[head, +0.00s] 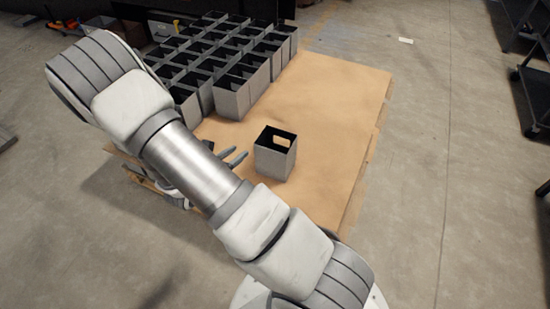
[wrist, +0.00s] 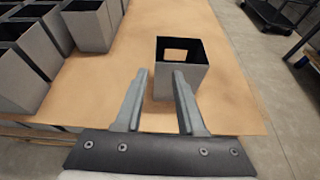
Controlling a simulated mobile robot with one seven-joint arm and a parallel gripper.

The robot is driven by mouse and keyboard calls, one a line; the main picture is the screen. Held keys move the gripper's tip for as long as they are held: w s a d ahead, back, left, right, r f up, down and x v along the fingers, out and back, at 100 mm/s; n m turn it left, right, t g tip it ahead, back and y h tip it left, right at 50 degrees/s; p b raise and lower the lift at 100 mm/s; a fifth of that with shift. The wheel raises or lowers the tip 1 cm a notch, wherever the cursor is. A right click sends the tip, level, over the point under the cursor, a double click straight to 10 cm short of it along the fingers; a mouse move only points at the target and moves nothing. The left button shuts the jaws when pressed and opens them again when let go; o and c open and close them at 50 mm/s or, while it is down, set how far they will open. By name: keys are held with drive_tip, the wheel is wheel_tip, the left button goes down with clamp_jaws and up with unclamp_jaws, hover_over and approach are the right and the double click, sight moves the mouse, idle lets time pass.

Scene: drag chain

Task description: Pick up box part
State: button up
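A single grey open-topped box part (head: 275,153) with a dark inside and a cut-out in one wall stands upright on the brown tabletop (head: 335,110), apart from the other boxes. It also shows in the wrist view (wrist: 180,68), just beyond my fingertips. My gripper (head: 238,157) is to the left of this box in the head view, partly hidden behind my arm. In the wrist view my gripper (wrist: 160,75) has its two fingers spread with a gap between them. Nothing is held. The fingers overlap the lower front of the box in the picture; I cannot tell whether they touch it.
Several similar grey boxes (head: 232,98) stand in close rows at the back left of the table. The tabletop to the right of the single box is clear. Dark carts (head: 532,85) stand on the floor at the right.

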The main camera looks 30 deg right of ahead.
drive_tip(key=shift+w+a+f+b+x, duration=0.1)
drive_tip(key=shift+b+x, duration=0.8)
drive_tip(key=shift+x, duration=2.05)
drive_tip(key=shift+w+a+f+b+x, duration=0.15)
drive_tip(key=shift+b+x, duration=0.75)
drive_tip(key=shift+x, duration=2.05)
drive_tip(key=shift+w+a+f+b+x, duration=0.1)
drive_tip(key=shift+b+x, duration=0.8)
drive_tip(key=shift+x, duration=2.1)
drive_tip(key=shift+s, duration=0.1)
clamp_jaws()
drive_tip(key=shift+r, duration=0.1)
